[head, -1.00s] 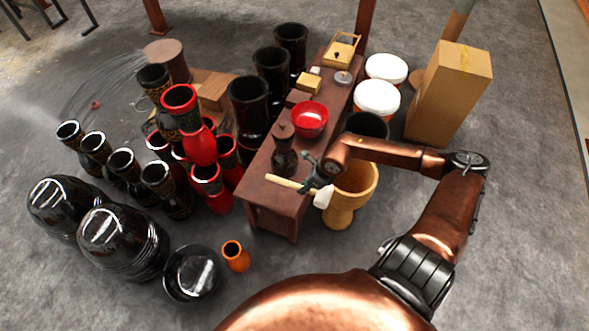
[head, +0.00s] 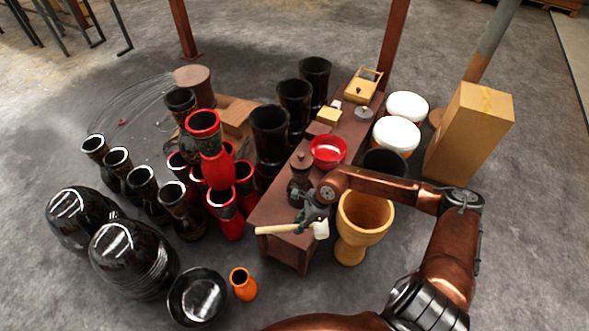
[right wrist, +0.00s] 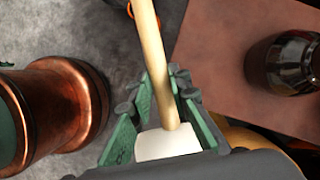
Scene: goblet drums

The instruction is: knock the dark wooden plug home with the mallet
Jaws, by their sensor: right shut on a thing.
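The mallet has a pale wooden handle (head: 280,229) and a white head (head: 321,230). My right gripper (head: 311,217) is shut on the mallet's handle close to the head. In the right wrist view the handle (right wrist: 151,55) runs between the green-padded fingers (right wrist: 160,108), with the white head (right wrist: 168,146) below. The mallet is near the table's front edge in the head view. A small dark goblet drum (head: 299,187) stands on the table behind my gripper, with a brown piece (head: 301,160), apparently the dark wooden plug, on top. My left gripper is not in view.
The brown table (head: 272,207) also carries a red bowl (head: 328,151) and small boxes. A wooden goblet drum (head: 362,218) stands right of it, beneath my arm. Red and black drums crowd the left.

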